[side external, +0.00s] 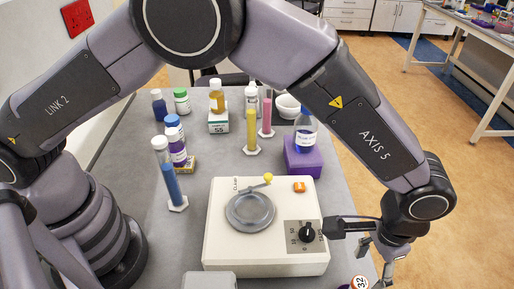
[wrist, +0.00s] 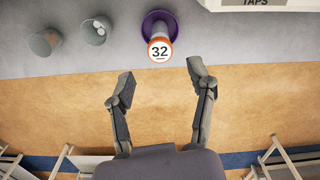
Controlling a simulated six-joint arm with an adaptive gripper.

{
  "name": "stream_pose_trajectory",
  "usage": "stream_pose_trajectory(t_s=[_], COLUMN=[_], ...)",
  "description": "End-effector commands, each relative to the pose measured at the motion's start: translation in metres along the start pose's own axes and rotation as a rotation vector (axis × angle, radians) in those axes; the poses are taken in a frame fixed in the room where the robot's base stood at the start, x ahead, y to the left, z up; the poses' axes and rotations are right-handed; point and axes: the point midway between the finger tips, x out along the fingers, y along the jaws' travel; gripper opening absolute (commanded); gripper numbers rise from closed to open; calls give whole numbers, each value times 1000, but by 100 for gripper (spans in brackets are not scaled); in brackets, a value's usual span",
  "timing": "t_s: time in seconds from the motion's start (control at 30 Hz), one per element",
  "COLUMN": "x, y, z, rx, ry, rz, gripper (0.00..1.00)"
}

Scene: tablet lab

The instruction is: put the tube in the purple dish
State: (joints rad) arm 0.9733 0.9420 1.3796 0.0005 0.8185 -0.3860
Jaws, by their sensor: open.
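A tube with a round orange-rimmed cap marked 32 (wrist: 160,50) stands near the table edge in the wrist view. Its lower end appears to be inside the round purple dish (wrist: 150,16); whether it rests on the dish's bottom is hard to tell. The cap also shows at the bottom edge of the side view (side external: 360,283). My gripper (wrist: 160,74) is open and empty, its two fingers spread to either side below the cap in the picture, apart from it. In the side view my gripper (side external: 378,265) hangs at the lower right, just above the cap.
A white machine with a dial (side external: 225,255) stands beside my gripper. Two small grey containers (wrist: 45,42) (wrist: 95,30) stand left of the dish. Floor lies beyond the table edge.

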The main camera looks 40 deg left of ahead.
Motion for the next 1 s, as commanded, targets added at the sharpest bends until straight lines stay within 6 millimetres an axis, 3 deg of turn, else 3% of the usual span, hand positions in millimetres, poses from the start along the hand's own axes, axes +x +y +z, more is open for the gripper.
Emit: stream_pose_trajectory(t_s=[0.17,0.27,0.37,0.5,0.57,0.7,0.8,0.9,1.0], x=[-33,-81,-140,-212,-236,-275,-288,-288,-282], y=[-20,-63,-122,-200,-226,-272,-288,-293,-291], z=[-2,0,18,72,102,183,244,296,334], rx=[-24,-73,-139,-235,-276,-370,-434,-492,-535], ry=[20,60,112,193,229,311,366,411,445], rz=[7,19,26,23,16,-12,-43,-77,-109], gripper=[55,55,55,55,55,55,55,55,55])
